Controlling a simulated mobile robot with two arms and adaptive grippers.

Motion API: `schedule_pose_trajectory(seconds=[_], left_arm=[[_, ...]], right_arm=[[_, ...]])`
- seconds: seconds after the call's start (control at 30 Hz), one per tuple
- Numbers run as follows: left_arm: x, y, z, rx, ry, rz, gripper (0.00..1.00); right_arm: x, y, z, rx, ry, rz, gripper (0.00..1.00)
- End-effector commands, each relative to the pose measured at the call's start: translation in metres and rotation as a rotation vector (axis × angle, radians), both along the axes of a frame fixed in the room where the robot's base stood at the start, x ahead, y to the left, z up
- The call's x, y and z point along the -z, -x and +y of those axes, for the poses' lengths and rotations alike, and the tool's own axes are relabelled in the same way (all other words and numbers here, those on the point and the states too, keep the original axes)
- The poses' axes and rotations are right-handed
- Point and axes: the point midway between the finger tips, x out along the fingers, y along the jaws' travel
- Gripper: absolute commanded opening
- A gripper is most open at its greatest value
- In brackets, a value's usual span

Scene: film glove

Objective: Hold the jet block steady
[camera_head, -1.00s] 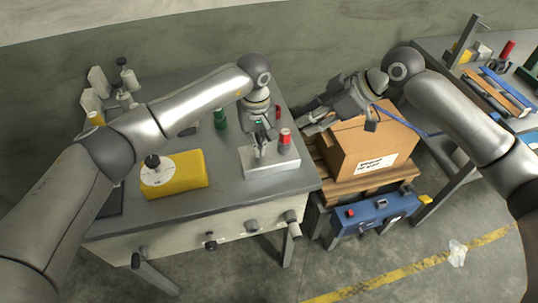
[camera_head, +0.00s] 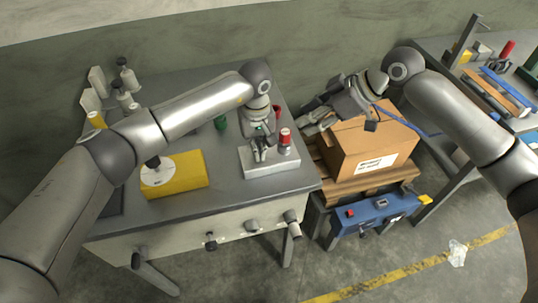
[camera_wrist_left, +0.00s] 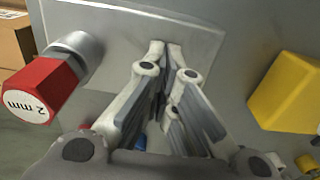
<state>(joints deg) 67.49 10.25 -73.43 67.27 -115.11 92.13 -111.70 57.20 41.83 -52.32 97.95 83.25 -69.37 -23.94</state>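The jet block (camera_head: 272,170) is a pale grey metal block on the workbench, with a red-capped post marked "2 mm" (camera_head: 286,138) on its right. My left gripper (camera_head: 261,156) points down at the top of the block, left of the post. In the left wrist view, the fingertips (camera_wrist_left: 166,46) are close together over the block's plate (camera_wrist_left: 125,35), with nothing visible between them. Whether they touch the block is unclear. The red cap (camera_wrist_left: 40,92) also shows there. My right gripper (camera_head: 312,122) is beside the cardboard box, away from the block; its finger opening is unclear.
A yellow block with a white disc (camera_head: 188,172) lies left on the bench. A green item (camera_head: 220,122) and a red item (camera_head: 277,112) stand behind. The cardboard box (camera_head: 368,145) sits on a pallet to the right. The bench front is mostly clear.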

Motion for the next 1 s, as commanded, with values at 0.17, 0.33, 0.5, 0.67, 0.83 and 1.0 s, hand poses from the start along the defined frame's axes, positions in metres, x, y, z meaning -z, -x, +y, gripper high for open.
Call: schedule_pose_trajectory(seconds=[0.17,0.33,0.5,0.67,0.83,1.0], left_arm=[[0.0019,0.0002,-0.0001,0.000,0.000,0.000,0.00],[0.0026,0.0000,-0.0002,0.000,0.000,0.000,0.00],[0.0033,0.0001,0.0000,0.000,0.000,0.000,0.00],[0.0049,0.0007,0.0002,0.000,-0.001,0.002,0.00],[0.0057,0.0011,0.0002,0.000,-0.001,0.003,0.00],[0.0063,0.0014,0.0003,0.000,-0.002,0.005,0.00]], right_arm=[[0.0000,0.0000,0.0000,0.000,0.000,0.000,0.36],[0.0000,0.0000,0.0000,0.000,0.000,0.000,0.36],[0.0000,0.0000,0.0000,0.000,0.000,0.000,0.36],[0.0001,0.0000,0.0001,0.000,0.000,0.000,0.36],[0.0001,0.0000,0.0000,0.000,0.000,0.000,0.36],[0.0003,0.0000,0.0000,0.000,0.000,0.000,0.36]])
